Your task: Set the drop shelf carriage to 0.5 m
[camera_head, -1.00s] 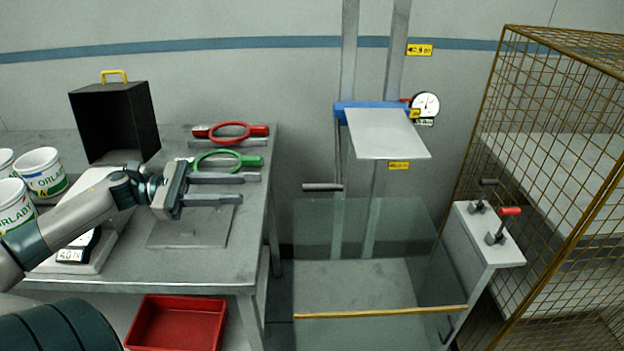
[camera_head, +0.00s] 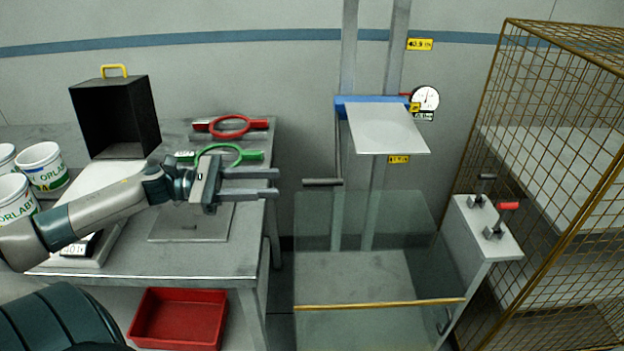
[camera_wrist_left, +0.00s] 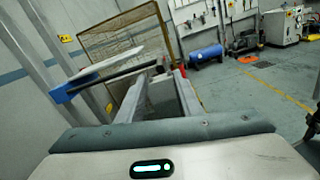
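The drop shelf carriage is a blue bracket (camera_head: 372,104) with a flat pale shelf plate (camera_head: 388,130), high on two upright rails (camera_head: 348,45). A yellow label (camera_head: 420,44) sits above it and another (camera_head: 399,159) just below; I cannot read their text surely. A crank handle (camera_head: 322,182) hangs at the left of the rails. My left gripper (camera_head: 278,184) is open and empty over the table's right edge, left of the crank handle and apart from it. The left wrist view shows its two fingers (camera_wrist_left: 157,100) apart, with the blue bracket (camera_wrist_left: 62,93) at left. My right gripper is not in view.
A glass guard (camera_head: 365,230) with a yellow lower bar stands before the rails. A post with two levers (camera_head: 488,228) and a wire cage (camera_head: 560,150) are at right. The table (camera_head: 150,265) holds red and green ring tools, tubs and a black box.

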